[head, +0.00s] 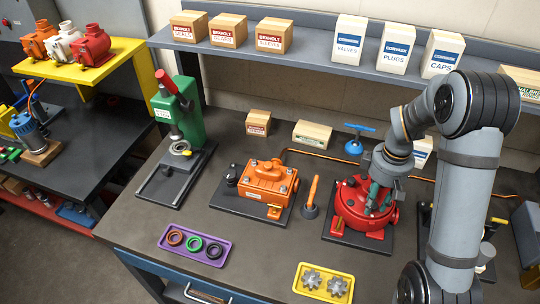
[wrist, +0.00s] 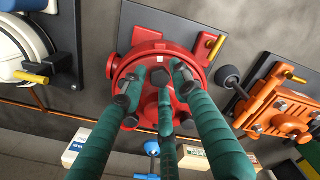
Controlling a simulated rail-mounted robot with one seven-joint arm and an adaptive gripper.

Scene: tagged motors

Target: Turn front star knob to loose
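The red round housing (wrist: 145,50) sits on a dark base plate under my gripper; it also shows in the head view (head: 352,205). My gripper (wrist: 159,80) has three teal fingers that reach down onto the top of the housing. The fingertips are spread apart, with red surface and a small dark piece (wrist: 158,76) between them. I cannot tell whether they touch it, or whether it is the star knob. In the head view my gripper (head: 377,197) is over the housing and hides part of its top. No star shape or loose/tight marking is readable.
An orange housing (head: 268,178) stands to the left of the red one, with a small orange-handled lever (head: 312,196) between them. A blue-handled valve (head: 355,140) stands behind. A yellow tray (head: 323,284) with gears and a purple tray (head: 194,246) with rings lie in front.

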